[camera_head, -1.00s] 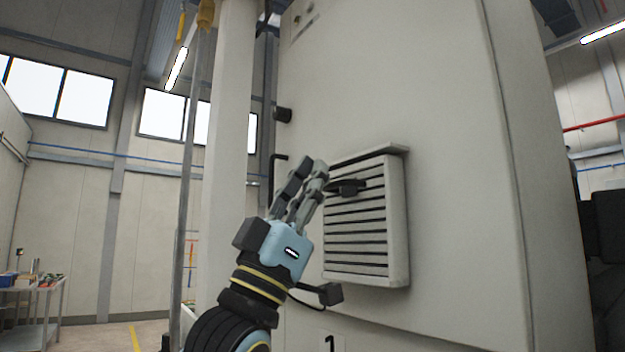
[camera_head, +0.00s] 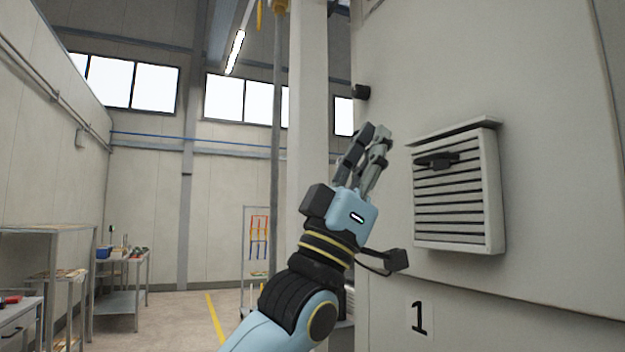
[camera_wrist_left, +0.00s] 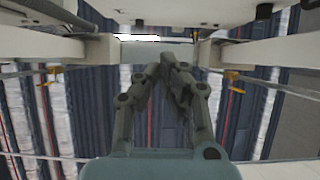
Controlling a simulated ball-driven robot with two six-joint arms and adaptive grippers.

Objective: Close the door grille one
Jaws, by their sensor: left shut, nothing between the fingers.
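The door grille one (camera_head: 456,205) is a light grey slatted panel on the tall cabinet door (camera_head: 520,80), under a small hood. A black handle (camera_head: 437,161) sits across its upper slats. The grille looks flush or nearly flush with its frame; I cannot tell if it is fully closed. My left gripper (camera_head: 376,133) is shut and empty, pointing up, to the left of the grille and apart from it. In the left wrist view the gripper's fingers (camera_wrist_left: 168,65) meet at the tips with nothing between them. My right gripper is not in view.
A black number 1 (camera_head: 419,318) is marked below the grille. A black knob (camera_head: 360,91) sticks out of the cabinet's edge. A pale column (camera_head: 308,120) stands left of the cabinet. Shelves and tables (camera_head: 120,290) are at the far left, with open floor between.

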